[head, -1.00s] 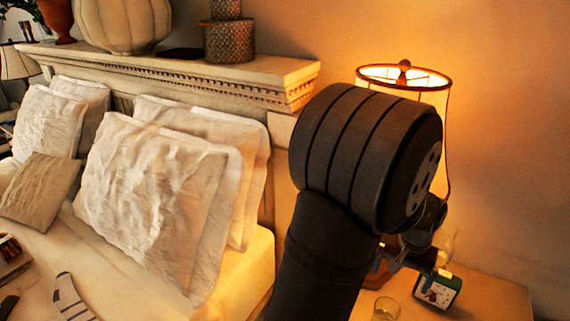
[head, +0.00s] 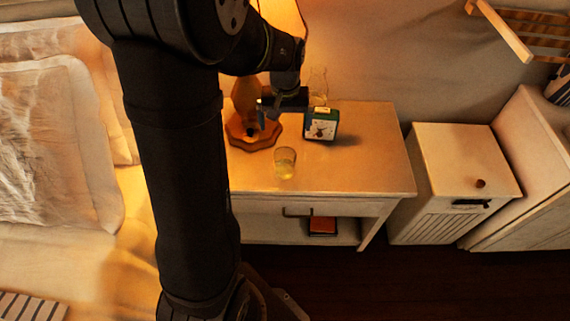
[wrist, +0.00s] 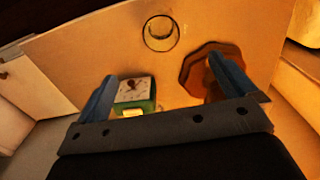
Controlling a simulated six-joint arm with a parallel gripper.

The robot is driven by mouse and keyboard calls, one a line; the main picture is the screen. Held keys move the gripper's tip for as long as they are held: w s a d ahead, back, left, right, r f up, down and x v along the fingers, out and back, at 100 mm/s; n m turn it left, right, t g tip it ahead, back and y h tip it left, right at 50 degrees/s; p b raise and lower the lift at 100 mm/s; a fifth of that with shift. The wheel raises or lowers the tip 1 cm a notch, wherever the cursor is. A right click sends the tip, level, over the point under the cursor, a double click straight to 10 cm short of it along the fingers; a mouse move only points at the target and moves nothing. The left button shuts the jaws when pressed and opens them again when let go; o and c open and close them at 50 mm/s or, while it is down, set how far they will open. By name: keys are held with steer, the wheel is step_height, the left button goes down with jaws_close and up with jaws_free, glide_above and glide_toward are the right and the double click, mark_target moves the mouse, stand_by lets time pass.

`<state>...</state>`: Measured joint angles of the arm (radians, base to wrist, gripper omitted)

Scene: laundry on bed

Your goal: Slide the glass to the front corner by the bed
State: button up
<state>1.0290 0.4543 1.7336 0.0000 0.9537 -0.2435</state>
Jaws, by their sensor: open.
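The glass (head: 285,163) is a small clear tumbler standing upright on the nightstand (head: 375,170), near the middle of its front part. It also shows in the wrist view (wrist: 161,33), seen from above, beyond the fingertips and touching neither. My gripper (wrist: 165,80) is open and empty, above the back part of the nightstand. In the head view my gripper (head: 272,112) is behind the glass, in front of the lamp. The bed (head: 125,275) is at the left, and my arm hides the nightstand's bed-side front corner in the head view.
The lamp's wooden base (head: 250,135) stands left of and behind the glass. A green clock (head: 321,124) stands behind it to the right, with a clear glass vessel (head: 318,85) behind. A white cabinet (head: 455,180) is farther right. The nightstand's right part is bare.

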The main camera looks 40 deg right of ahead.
steer(key=shift+c, duration=0.4)
